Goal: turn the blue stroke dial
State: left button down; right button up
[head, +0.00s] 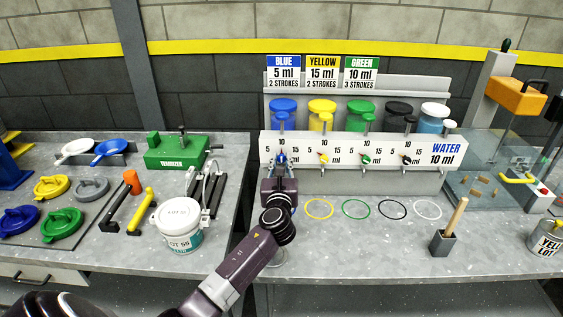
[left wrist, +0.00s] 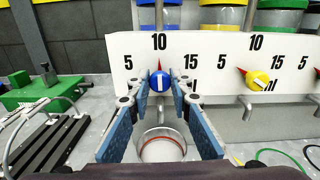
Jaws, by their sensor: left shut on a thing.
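The blue stroke dial (left wrist: 160,82) is on the white dispenser panel. Its red pointer aims straight up at the 10 mark. My left gripper (left wrist: 160,84) has its fingertips on either side of the dial, closed on it. In the head view the left gripper (head: 281,164) covers most of the dial, below the blue dispenser jar (head: 283,108). The sign (head: 284,73) above reads BLUE 5 ml, 2 strokes. My right gripper is not in view.
The yellow dial (left wrist: 257,82) sits just right. A metal ring-shaped vessel (left wrist: 162,147) is below the gripper. A white pail (head: 181,228) stands on the left bench. A wooden-handled tool in a holder (head: 442,243) stands at right.

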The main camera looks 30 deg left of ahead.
pick_arm(q)
jog(key=shift+n, duration=0.9)
jog(key=n+b, duration=0.1)
jog(key=n, duration=0.2)
jog(key=shift+f+n, duration=0.1)
jog(key=shift+n, duration=0.2)
jog(key=n+b, duration=0.1)
jog(key=n, duration=0.3)
jog(key=shift+s+a+n+b, duration=0.1)
jog(key=shift+n+b, duration=0.35)
jog(key=shift+n, duration=0.55)
jog(key=c, duration=1.8)
grip_release()
jog(key=shift+c, duration=0.2)
jog(key=shift+s, duration=0.1)
